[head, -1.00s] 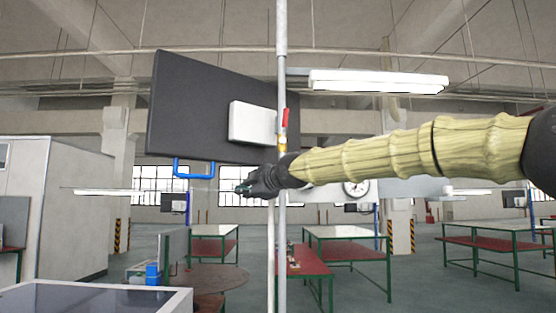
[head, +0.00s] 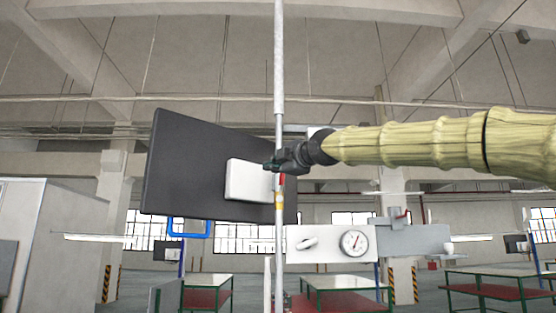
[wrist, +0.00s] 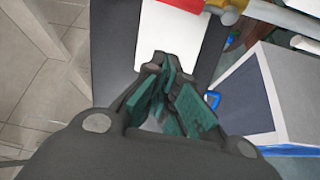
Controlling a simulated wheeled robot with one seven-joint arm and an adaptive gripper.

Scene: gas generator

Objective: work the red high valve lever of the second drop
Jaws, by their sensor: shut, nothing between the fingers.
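The red valve lever (head: 282,180) is on the vertical grey pipe (head: 279,240), just above a yellow valve body (head: 279,199). My gripper (head: 270,164) is at the top of the lever and hides its upper part in the head view. In the wrist view the red lever (wrist: 192,4) crosses the top edge, with the pipe (wrist: 275,14) at top right. My gripper's fingers (wrist: 165,68) are shut and empty, and appear apart from the lever in that view. Whether any other part of my gripper touches the lever cannot be told.
A panel with a round gauge (head: 355,242) is right of the pipe. Tables (head: 345,283) stand farther back.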

